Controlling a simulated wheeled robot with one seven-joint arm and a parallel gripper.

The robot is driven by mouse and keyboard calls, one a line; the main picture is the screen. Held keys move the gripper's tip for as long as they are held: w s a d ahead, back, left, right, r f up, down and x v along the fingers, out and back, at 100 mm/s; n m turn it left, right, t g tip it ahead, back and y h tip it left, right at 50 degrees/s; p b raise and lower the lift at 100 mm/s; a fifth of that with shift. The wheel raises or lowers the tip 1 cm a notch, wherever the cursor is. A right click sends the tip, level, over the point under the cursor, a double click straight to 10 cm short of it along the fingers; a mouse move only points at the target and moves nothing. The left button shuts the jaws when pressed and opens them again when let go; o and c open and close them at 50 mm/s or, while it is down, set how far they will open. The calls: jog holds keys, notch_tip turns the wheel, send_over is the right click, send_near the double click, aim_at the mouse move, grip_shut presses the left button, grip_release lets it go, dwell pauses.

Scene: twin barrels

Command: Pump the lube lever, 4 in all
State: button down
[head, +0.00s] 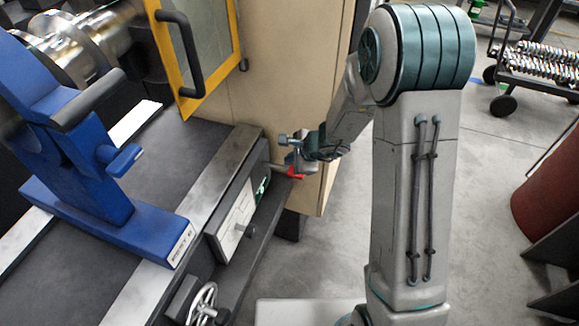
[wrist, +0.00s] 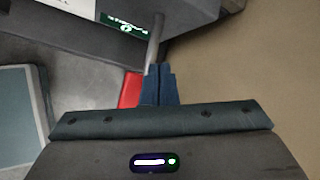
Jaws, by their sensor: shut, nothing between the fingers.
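The lube lever is a thin grey rod (head: 279,168) with a red grip (head: 296,174), sticking out from the side of the machine bed. In the wrist view the rod (wrist: 155,42) comes down from the dark housing, and the red grip (wrist: 131,90) shows just left of the fingers, partly hidden behind them. My gripper (head: 293,162) is at the lever's outer end. In the wrist view its two blue fingers (wrist: 158,70) are together and empty, overlapping the lever's end. I cannot tell whether they touch it.
A green label (wrist: 125,22) marks the housing beside the lever. A handwheel (head: 203,303) lies lower along the bed. A beige cabinet (head: 290,80) stands close behind my gripper. A blue machine part (head: 75,140) rests on the bed. The grey floor is open at the lower middle.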

aim_at(292, 167)
jog(key=shift+s+d+f+b, duration=0.1)
jog(key=shift+d+f+b, duration=0.05)
jog(key=shift+f+b, duration=0.65)
jog(key=shift+d+f+b, duration=0.15)
jog(key=shift+f+b, duration=0.55)
jog(key=shift+b, duration=0.1)
dwell(1.8)
jog(key=shift+r, duration=0.15)
jog(key=shift+a+r+p, duration=0.15)
jog(key=shift+r+p, duration=1.15)
jog(key=shift+r, duration=0.4)
jog(key=shift+a, duration=0.15)
jog(key=shift+r, duration=0.1)
jog(key=shift+w+a+r+p, duration=0.15)
jog(key=shift+a+r+p, duration=0.05)
jog(key=shift+r+p, duration=0.95)
jog(key=shift+w+a+r+p, duration=0.15)
jog(key=shift+r+p, duration=0.7)
jog(key=shift+r, duration=0.45)
